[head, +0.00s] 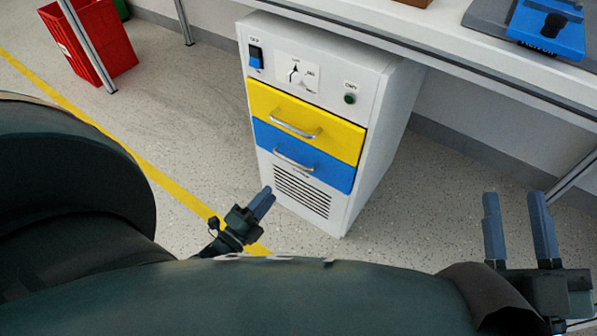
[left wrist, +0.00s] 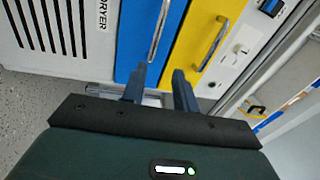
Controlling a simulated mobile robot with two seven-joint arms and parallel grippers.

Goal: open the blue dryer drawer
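The dryer is a white cabinet (head: 375,120) with a yellow drawer (head: 345,136) above a blue drawer (head: 335,173), each with a silver bar handle. Both drawers look shut. My left gripper (head: 264,200) is in front of the cabinet, low and left of the blue drawer's handle (head: 294,160). The left wrist view shows its two fingers (left wrist: 159,84) apart and empty. My right gripper (head: 518,228) is open and empty at the right.
A white table (head: 455,50) overhangs the cabinet's right side, carrying a blue device (head: 550,28). A red bin (head: 100,45) stands at the back left. The cabinet has a rocker switch (head: 256,57), green button (head: 350,99) and vent (head: 302,195). Floor in front is clear.

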